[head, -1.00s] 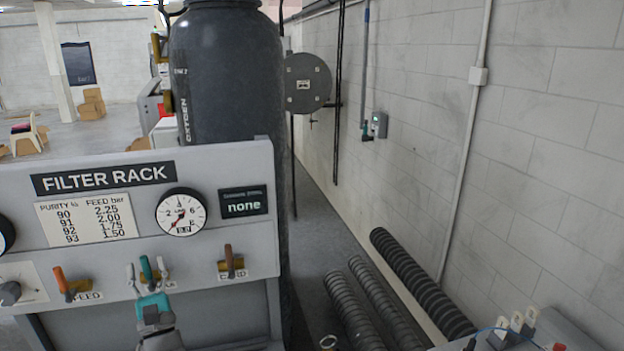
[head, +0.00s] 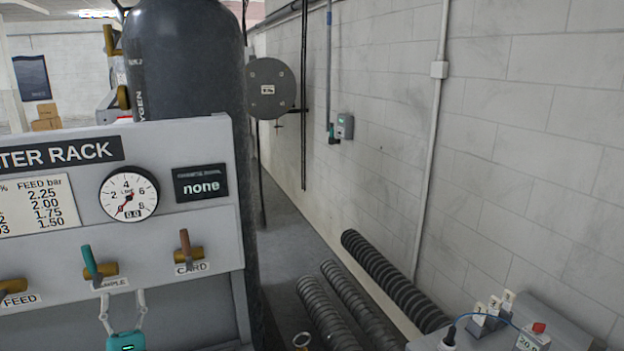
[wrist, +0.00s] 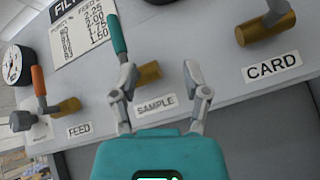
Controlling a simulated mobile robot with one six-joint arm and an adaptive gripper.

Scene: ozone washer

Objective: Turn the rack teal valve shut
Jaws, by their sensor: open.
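The teal valve handle (head: 90,262) stands nearly upright, tilted a little left, on its brass body above the SAMPLE label on the filter rack (head: 190,235). In the wrist view the teal handle (wrist: 117,30) runs up from the brass body (wrist: 148,73), its lower end close to the left fingertip. My gripper (head: 122,298) is open and empty, below the SAMPLE label in the head view. In the wrist view my gripper (wrist: 160,75) has its fingers on either side of the brass body in the picture; I cannot tell any contact.
An orange FEED handle (wrist: 38,84) is left of the teal one. The gauge (head: 128,194) and a "none" display (head: 201,183) sit above. Ribbed hoses (head: 390,280) lie on the floor at right.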

